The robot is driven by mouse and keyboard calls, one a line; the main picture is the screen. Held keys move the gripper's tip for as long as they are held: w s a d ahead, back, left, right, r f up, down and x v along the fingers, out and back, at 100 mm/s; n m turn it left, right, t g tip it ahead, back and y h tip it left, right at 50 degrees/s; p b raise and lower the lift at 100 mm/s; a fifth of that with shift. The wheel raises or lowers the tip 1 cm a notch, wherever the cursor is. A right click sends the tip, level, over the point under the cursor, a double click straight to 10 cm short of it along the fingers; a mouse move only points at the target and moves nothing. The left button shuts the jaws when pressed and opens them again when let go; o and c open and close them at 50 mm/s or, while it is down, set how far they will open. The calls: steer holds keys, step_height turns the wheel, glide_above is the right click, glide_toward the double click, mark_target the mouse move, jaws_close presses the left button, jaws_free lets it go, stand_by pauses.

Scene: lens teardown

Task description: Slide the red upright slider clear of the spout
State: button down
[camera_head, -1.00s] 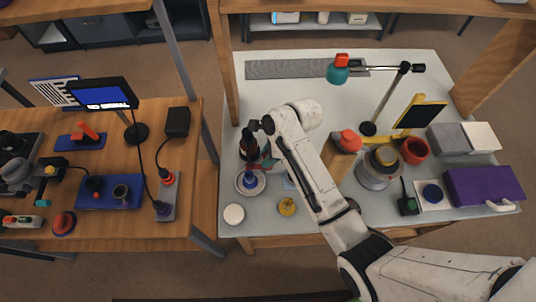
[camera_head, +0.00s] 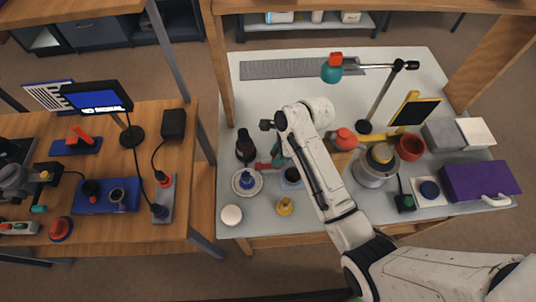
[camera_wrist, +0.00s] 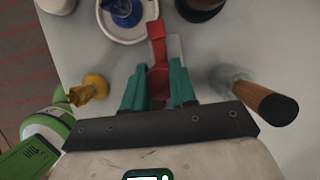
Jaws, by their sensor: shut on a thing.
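The red slider (camera_wrist: 157,52) stands between the teal fingers of my gripper (camera_wrist: 159,88) in the wrist view, and the fingers are shut on it. Its red end reaches past the fingertips towards a white saucer (camera_wrist: 150,13). A flat grey piece (camera_wrist: 175,48) lies right beside it. In the head view the red slider (camera_head: 262,166) shows as a small red bit by my gripper (camera_head: 276,158), right of the saucer (camera_head: 259,188). The arm hides part of this spot. I cannot pick out the spout for sure.
A blue object (camera_head: 246,180) sits on the saucer, with a dark bottle (camera_head: 245,147) behind it. A yellow knob (camera_head: 285,206) and a white round piece (camera_head: 231,215) stand in front. A wooden handle (camera_wrist: 265,103) is right of my gripper in the wrist view.

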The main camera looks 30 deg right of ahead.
steer(key=c, duration=1)
jaws_free()
steer(key=v, duration=1.1)
steer(key=shift+b, duration=0.35)
steer(key=shift+a+f, duration=0.1)
steer(key=shift+a, duration=0.05)
